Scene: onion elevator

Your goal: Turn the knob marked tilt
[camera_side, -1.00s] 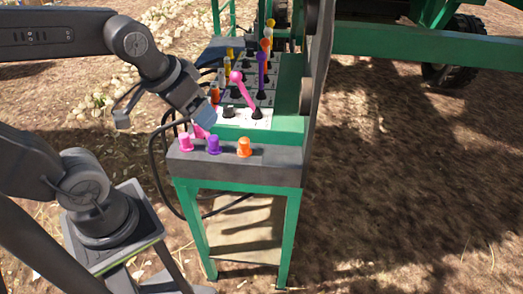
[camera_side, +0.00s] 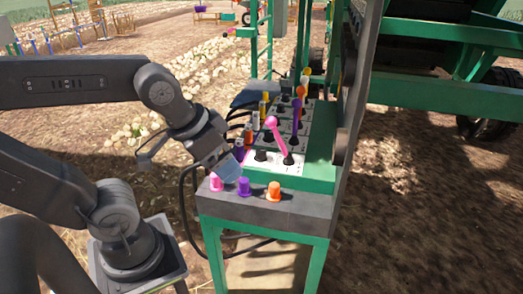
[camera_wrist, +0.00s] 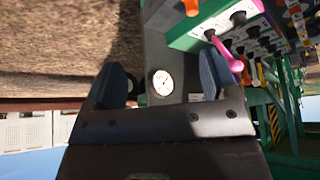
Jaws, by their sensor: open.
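A grey front panel (camera_side: 310,213) carries a pink knob (camera_side: 216,184), a purple knob (camera_side: 243,187) and an orange knob (camera_side: 274,191). I cannot read any marking, so I cannot tell which one is tilt. My gripper (camera_side: 229,168) hangs tilted just above and behind the pink knob, its blue fingers partly overlapping the panel's edge. I cannot tell whether they touch it. In the wrist view my gripper (camera_wrist: 163,75) is open, its fingers apart with a grey surface and a round white gauge (camera_wrist: 163,82) between them.
A pink lever (camera_side: 277,136) leans on the white plate behind the panel, with a purple lever (camera_side: 296,118) and several other coloured levers farther back. A dark upright post (camera_side: 350,130) borders the console's right side. Open soil lies to the right.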

